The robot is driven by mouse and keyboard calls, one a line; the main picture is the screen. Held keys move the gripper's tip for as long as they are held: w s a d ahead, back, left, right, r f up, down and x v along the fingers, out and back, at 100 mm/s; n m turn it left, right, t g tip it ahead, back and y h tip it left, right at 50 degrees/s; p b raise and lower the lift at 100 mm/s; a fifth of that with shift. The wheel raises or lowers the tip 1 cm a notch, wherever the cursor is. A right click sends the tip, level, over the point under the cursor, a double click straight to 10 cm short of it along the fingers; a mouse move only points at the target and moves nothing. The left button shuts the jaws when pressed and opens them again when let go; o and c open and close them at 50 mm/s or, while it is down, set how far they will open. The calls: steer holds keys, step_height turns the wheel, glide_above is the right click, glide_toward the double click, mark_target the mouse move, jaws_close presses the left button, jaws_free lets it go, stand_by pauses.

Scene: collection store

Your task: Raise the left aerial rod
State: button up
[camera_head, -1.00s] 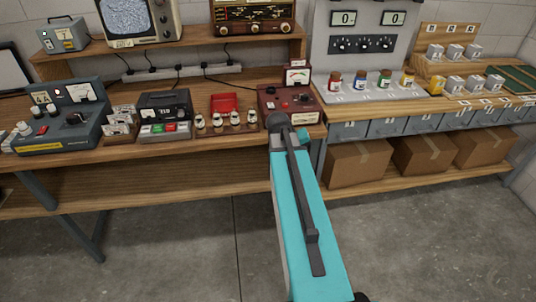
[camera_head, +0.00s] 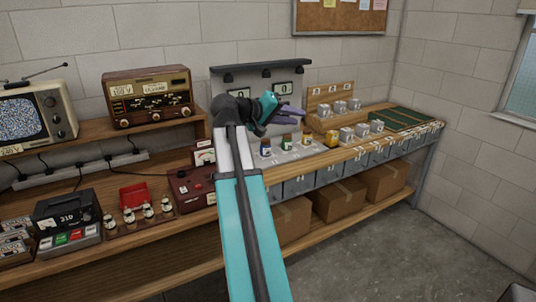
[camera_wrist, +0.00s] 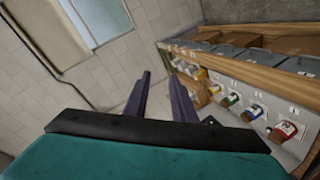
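The television (camera_head: 32,112) stands on the raised shelf at the left edge of the head view, its screen showing static. Its right aerial rod (camera_head: 50,71) slants up to the right. The left aerial rod (camera_head: 12,83) lies low and runs toward the left picture edge, where its end is cut off. My gripper (camera_head: 299,109) is far to the right of the television, above the bench with the coloured jars. In the wrist view my gripper (camera_wrist: 160,76) has its two purple fingers apart with nothing between them. The aerial is not in the wrist view.
A brown radio (camera_head: 149,97) stands beside the television on the raised shelf (camera_head: 95,135). A grey panel with displays (camera_head: 232,87) stands behind my arm.

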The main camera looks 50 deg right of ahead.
steer(key=s+r+m+g, duration=0.1)
steer(key=s+r+g, duration=0.1)
steer(key=s+r, duration=0.2)
steer(key=s+a+r+m+g+h, duration=0.1)
steer(key=s+r+m+g, duration=0.1)
steer(key=r, duration=0.8)
steer(key=shift+s+r+m+g, duration=0.25)
steer(key=shift+s+g, duration=0.45)
steer(key=shift+s, duration=0.35)
steer(key=shift+w+a, duration=0.1)
steer(key=shift+w, duration=0.05)
